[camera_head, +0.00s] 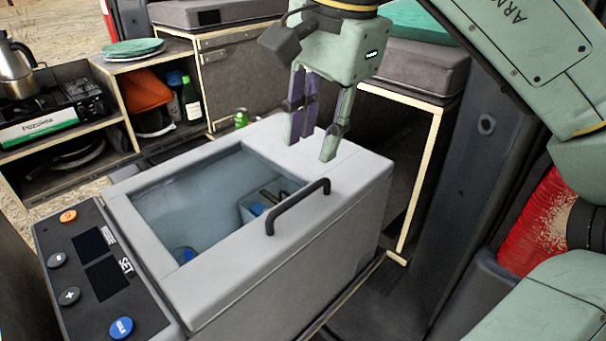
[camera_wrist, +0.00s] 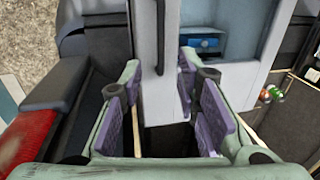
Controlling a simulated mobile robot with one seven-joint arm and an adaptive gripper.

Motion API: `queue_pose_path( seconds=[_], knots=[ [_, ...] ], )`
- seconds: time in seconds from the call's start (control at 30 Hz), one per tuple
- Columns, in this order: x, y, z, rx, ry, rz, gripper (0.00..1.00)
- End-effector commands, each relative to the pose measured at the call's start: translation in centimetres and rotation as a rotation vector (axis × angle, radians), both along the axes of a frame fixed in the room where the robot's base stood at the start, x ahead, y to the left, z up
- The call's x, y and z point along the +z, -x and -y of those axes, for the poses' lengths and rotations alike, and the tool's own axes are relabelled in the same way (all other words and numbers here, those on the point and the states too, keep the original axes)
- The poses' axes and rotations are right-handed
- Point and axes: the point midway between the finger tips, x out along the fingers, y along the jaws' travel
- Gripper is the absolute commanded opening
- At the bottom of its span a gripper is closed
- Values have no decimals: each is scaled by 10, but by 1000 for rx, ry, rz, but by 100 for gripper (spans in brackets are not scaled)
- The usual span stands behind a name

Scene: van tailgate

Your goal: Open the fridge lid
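The fridge (camera_head: 330,240) is a grey box with a pale lid (camera_head: 240,270) that lies shut. The lid has a large window (camera_head: 190,200) through which a basket and blue items show. A black bar handle (camera_head: 298,205) stands on the lid's right edge. In the wrist view the handle (camera_wrist: 160,38) runs down from the top, beyond my fingers. My gripper (camera_head: 311,148) points down over the lid's far right corner, behind the handle and apart from it. Its fingers are spread with nothing between them; they also show in the wrist view (camera_wrist: 166,105). Fingertip height above the lid is hard to tell.
A control panel (camera_head: 90,265) adjoins the fridge's left side. A shelf with a camping stove (camera_head: 50,110), a kettle (camera_head: 14,65) and a bottle (camera_head: 191,102) stands at the back left. A green can (camera_head: 241,118) is behind the fridge. A cushioned bench (camera_head: 425,65) stands behind my gripper.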

Motion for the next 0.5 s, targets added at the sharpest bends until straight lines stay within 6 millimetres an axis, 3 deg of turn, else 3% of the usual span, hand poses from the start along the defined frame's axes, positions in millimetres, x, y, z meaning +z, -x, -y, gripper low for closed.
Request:
queue_pose_path(
  seconds=[0.3, 0.5],
  knots=[
    [-60, -8, -9, 2, -3, -3, 30],
    [-83, -12, -13, 2, -4, -1, 30]
  ],
)
